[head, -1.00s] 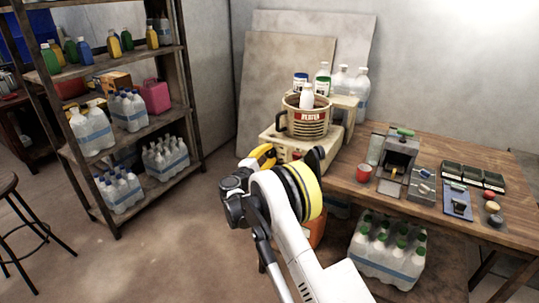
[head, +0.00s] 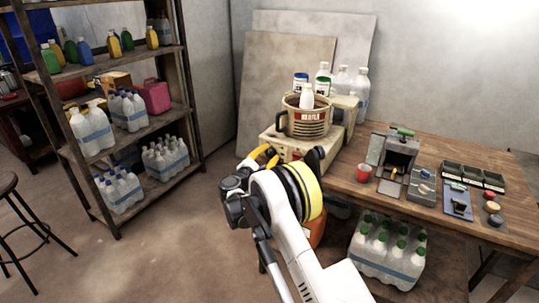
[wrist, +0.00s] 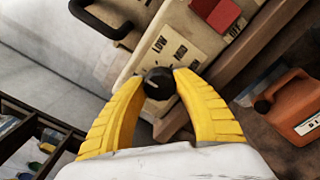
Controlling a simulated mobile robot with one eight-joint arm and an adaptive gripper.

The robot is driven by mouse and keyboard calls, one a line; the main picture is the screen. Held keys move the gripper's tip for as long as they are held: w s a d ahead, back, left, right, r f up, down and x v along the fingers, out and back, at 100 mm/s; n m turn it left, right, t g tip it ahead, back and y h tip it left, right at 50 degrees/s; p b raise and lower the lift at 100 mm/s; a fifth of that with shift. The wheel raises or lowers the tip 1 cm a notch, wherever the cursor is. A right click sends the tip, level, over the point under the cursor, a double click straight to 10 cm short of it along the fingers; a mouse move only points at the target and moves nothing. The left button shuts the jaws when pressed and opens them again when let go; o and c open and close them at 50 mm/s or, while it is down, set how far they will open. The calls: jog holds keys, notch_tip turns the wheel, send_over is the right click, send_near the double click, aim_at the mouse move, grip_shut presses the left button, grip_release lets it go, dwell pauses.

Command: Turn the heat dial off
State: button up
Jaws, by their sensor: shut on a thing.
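The heat dial (wrist: 158,84) is a small round black knob with a light pointer line, on the front of the cream heater (wrist: 145,45). Labels reading LOW and what looks like MED or HIGH are beside it in the wrist view. My gripper (wrist: 160,86) has its two yellow fingers closed on the dial, one on each side. In the head view the gripper (head: 268,156) is at the front of the cream heater (head: 325,150), and my arm hides the dial there. A beige pot (head: 307,123) stands on the heater with a white bottle in it.
A red switch (wrist: 223,15) is on the panel near the dial. An orange jug (wrist: 295,107) stands below the bench. A bottle shelf (head: 150,128) is at left.

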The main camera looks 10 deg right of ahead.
jog(key=o, duration=1.2)
jog(key=shift+c, duration=0.2)
jog(key=v, duration=1.2)
